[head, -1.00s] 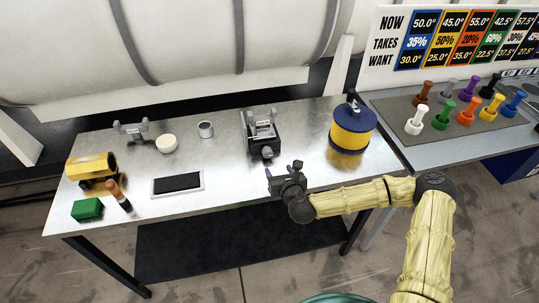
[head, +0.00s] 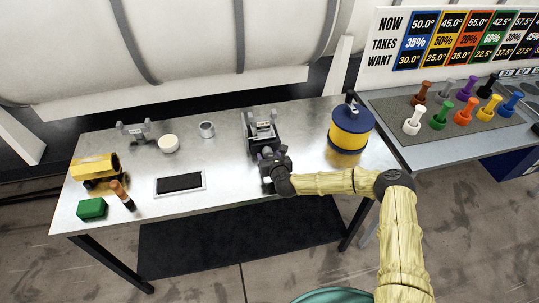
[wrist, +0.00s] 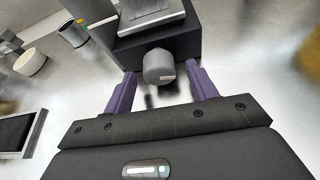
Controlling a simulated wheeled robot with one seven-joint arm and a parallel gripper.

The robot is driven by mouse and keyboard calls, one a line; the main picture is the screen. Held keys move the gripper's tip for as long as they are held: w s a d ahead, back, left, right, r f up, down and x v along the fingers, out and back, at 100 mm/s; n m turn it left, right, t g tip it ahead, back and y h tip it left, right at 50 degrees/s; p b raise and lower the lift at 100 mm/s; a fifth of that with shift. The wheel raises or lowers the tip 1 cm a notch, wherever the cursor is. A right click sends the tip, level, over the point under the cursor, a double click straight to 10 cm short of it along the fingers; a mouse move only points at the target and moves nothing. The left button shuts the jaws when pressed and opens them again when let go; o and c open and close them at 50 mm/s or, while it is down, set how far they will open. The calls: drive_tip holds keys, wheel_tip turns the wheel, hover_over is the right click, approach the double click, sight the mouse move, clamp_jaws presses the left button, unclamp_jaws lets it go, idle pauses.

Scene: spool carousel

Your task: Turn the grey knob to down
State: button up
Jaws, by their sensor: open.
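The grey knob (wrist: 159,66) sticks out from the front of a black device (wrist: 160,42) in the wrist view. A short pale mark shows on the knob's face, toward its right side. My gripper (wrist: 160,82) is open, with one purple finger on each side of the knob and gaps between; I cannot see any contact. In the head view the black device (head: 261,132) stands on the metal table, and my gripper (head: 267,160) is at its front. The knob is hidden behind my gripper there.
A blue and yellow canister (head: 351,128) stands right of the device on the metal table (head: 225,167). A grey cup (head: 207,129), a white bowl (head: 168,144) and a black-topped pad (head: 180,183) are to the left. Coloured spools stand on a mat (head: 390,104) at far right.

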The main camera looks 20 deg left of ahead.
drive_tip(key=shift+w+a+f, duration=0.15)
drive_tip(key=shift+w, duration=0.1)
drive_tip(key=shift+c, duration=0.4)
drive_tip(key=c, duration=0.9)
drive_tip(key=shift+a+f+n+t+h+b, duration=0.15)
drive_tip(key=shift+n+t+h+b, duration=0.3)
drive_tip(key=shift+n+b, duration=0.45)
drive_tip(key=shift+n+t+h, duration=0.25)
drive_tip(key=shift+n+h, duration=0.2)
drive_tip(key=shift+n, duration=0.25)
drive_tip(key=o, duration=1)
drive_tip(key=shift+s+r+b, duration=0.15)
drive_tip(key=shift+r+b, duration=0.05)
drive_tip(key=shift+b, duration=0.1)
drive_tip(key=b+v, duration=0.3)
drive_tip(key=v, duration=1.4)
drive_tip(key=shift+r+b, duration=0.1)
drive_tip(key=shift+b, duration=0.3)
